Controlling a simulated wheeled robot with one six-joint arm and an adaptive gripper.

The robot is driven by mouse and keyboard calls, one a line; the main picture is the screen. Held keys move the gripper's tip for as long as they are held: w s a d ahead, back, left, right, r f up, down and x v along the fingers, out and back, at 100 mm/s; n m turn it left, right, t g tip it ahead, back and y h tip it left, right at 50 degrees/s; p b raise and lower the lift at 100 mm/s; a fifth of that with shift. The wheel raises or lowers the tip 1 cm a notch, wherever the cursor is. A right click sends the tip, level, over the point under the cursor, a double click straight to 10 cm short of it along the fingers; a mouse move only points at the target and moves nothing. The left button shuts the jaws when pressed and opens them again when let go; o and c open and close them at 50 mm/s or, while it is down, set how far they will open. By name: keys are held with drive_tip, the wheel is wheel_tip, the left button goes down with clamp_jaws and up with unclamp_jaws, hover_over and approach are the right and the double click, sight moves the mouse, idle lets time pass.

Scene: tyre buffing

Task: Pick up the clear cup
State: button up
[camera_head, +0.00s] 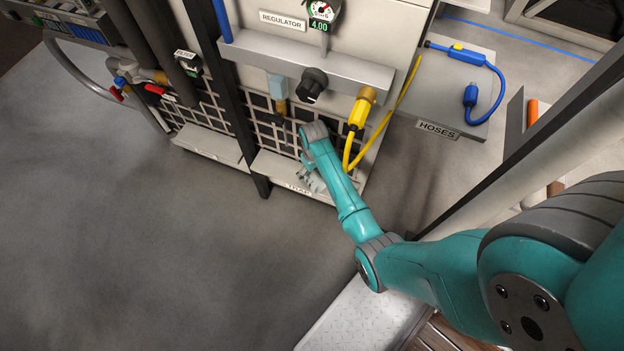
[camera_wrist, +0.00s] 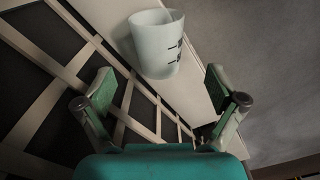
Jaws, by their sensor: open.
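The clear cup (camera_wrist: 155,48) is a whitish translucent beaker with dark marks on its side. It is on a pale ledge (camera_wrist: 198,80) in the wrist view, just beyond my fingertips. My gripper (camera_wrist: 160,88) is open, with one green-padded finger to the left and one to the right, and nothing between them. The cup lies ahead of the gap, apart from both fingers. In the head view my gripper (camera_head: 313,180) is low at the labelled tray (camera_head: 278,168), partly behind my arm. I cannot make out the cup there.
A lattice panel (camera_head: 275,135) stands behind the tray. Above are a regulator bar (camera_head: 260,52), a black knob (camera_head: 312,84) and a yellow hose (camera_head: 384,112) hanging close to my arm. A black post (camera_head: 240,115) stands left. The floor in front is clear.

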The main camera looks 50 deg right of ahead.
sight(314, 177)
drive_tip(key=shift+s+d+f, duration=0.1)
drive_tip(key=shift+s+f, duration=0.05)
drive_tip(key=shift+f, duration=3.2)
drive_tip(key=c, duration=1.1)
drive_tip(key=shift+c, duration=0.7)
drive_tip(key=shift+r, duration=0.1)
wheel_tip(314, 177, up, 10)
drive_tip(key=shift+f, duration=0.1)
drive_tip(key=shift+n, duration=0.7)
drive_tip(key=w+a+r, duration=0.1)
drive_tip(key=a, duration=0.2)
drive_tip(key=w+a+r, duration=0.1)
drive_tip(key=a, duration=0.2)
drive_tip(key=w+a+r, duration=0.1)
drive_tip(key=w+a, duration=0.1)
drive_tip(key=a, duration=0.1)
drive_tip(key=shift+a, duration=0.4)
drive_tip(key=w+a+r+n, duration=0.1)
drive_tip(key=a+r, duration=0.2)
drive_tip(key=a, duration=0.8)
drive_tip(key=shift+w+a+r, duration=0.2)
drive_tip(key=shift+w+a, duration=0.1)
drive_tip(key=shift+a, duration=0.05)
